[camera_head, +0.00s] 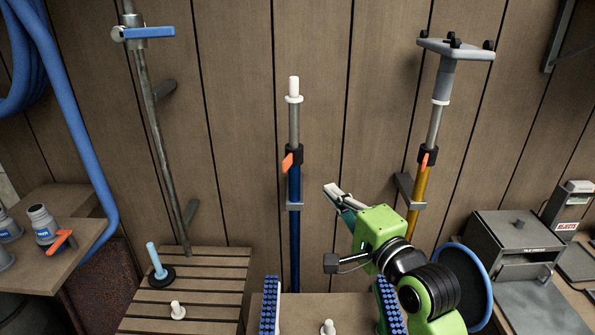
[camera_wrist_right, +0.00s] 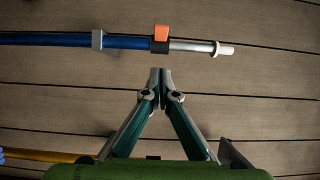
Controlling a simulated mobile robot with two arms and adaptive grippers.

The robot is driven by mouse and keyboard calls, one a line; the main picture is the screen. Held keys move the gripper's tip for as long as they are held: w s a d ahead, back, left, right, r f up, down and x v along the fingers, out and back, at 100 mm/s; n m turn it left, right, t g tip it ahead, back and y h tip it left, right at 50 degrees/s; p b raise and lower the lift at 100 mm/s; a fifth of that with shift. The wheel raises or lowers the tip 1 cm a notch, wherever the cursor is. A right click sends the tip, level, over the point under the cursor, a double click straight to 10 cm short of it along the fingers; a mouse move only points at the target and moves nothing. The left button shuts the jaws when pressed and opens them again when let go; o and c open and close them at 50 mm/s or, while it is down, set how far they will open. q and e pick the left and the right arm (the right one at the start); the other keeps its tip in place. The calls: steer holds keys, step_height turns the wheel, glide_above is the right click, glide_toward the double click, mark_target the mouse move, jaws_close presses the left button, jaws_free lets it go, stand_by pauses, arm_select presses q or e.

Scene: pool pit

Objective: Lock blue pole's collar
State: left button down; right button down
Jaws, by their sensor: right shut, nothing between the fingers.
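The blue pole (camera_head: 294,240) stands upright against the wooden wall, with a grey upper tube and white tip. Its black collar (camera_head: 294,154) carries an orange lever (camera_head: 287,163) that sticks out toward the left and front. In the right wrist view the pole (camera_wrist_right: 65,40) lies across the top, with the collar (camera_wrist_right: 159,47) and orange lever (camera_wrist_right: 161,31) just beyond my fingertips. My right gripper (camera_head: 331,190) is shut and empty, right of the pole and below the collar. It also shows in the right wrist view (camera_wrist_right: 159,72), apart from the pole. My left gripper is out of view.
A yellow pole (camera_head: 417,184) with its own orange lever stands to the right. A grey pipe (camera_head: 155,130) with a blue-handled valve is at left. A slatted bench (camera_head: 190,262) holds small pegs. A grey box (camera_head: 508,240) is at right. Bare wall separates the poles.

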mark_target(285, 167)
steer(key=p+x, duration=0.1)
steer(key=x, duration=0.2)
steer(key=a+p+x, duration=0.1)
steer(key=x, duration=0.3)
steer(key=s+a+p+x, duration=0.1)
steer(key=x, duration=0.3)
steer(key=shift+a, duration=0.15)
steer(key=shift+a+f, duration=0.1)
steer(key=shift+a, duration=0.2)
steer(key=shift+w+a+r+p, duration=0.2)
steer(key=shift+a+p, duration=0.55)
steer(key=shift+p, duration=0.35)
steer(key=shift+a, duration=0.35)
steer(key=shift+d, duration=0.1)
